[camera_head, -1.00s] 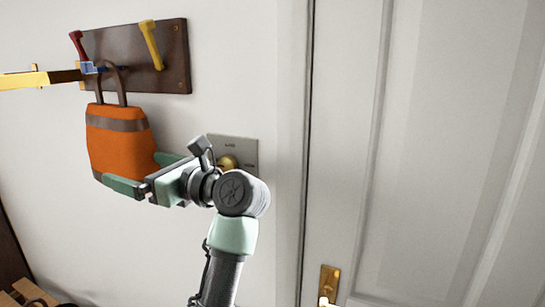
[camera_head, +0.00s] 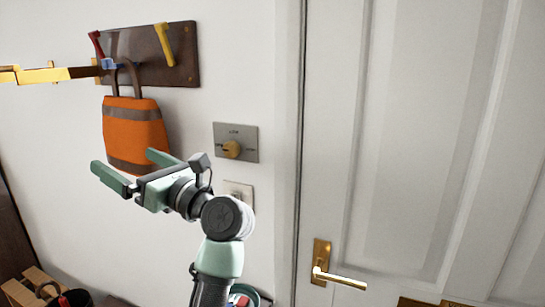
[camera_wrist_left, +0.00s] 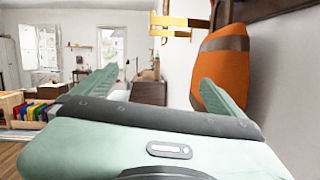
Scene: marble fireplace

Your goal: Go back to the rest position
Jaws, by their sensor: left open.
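My left gripper (camera_head: 124,162) is open and empty, with its two green fingers pointing left. In the head view it overlaps the lower part of an orange bag (camera_head: 135,128) that hangs by its handles from a wooden hook board (camera_head: 150,55). In the left wrist view, the fingers (camera_wrist_left: 158,84) are spread with nothing between them, and the orange bag (camera_wrist_left: 222,70) is beside the right finger. I cannot tell whether they touch. My right gripper is not in view.
A white door (camera_head: 420,130) with a brass handle (camera_head: 338,278) is on the right. A wooden crate (camera_head: 28,288) stands at lower left.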

